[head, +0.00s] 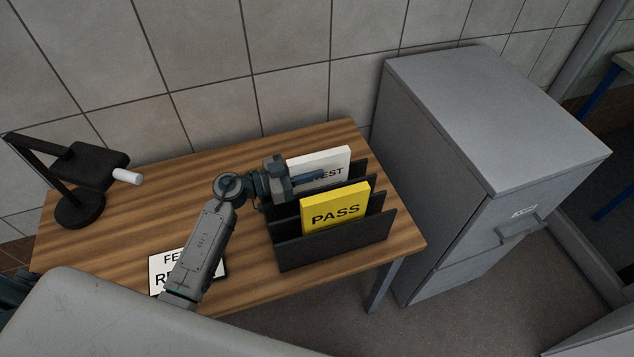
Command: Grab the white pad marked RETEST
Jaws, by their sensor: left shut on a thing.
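The white pad marked RETEST (320,160) stands upright in the rear part of a black slotted rack (338,244) on the wooden desk. Part of its lettering is hidden behind my left gripper; "EST" shows. My left gripper (312,178) reaches in from the left and is shut on the white pad near its left side. The pad's lower part is hidden by the gripper, the rack and the yellow pad. My right gripper is not in view.
A yellow pad marked PASS (335,208) stands in the rack in front of the white pad. A white sign (160,268) lies under my left arm. A black lamp (80,208) stands at the desk's left. A grey filing cabinet (490,130) stands right of the desk (130,220).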

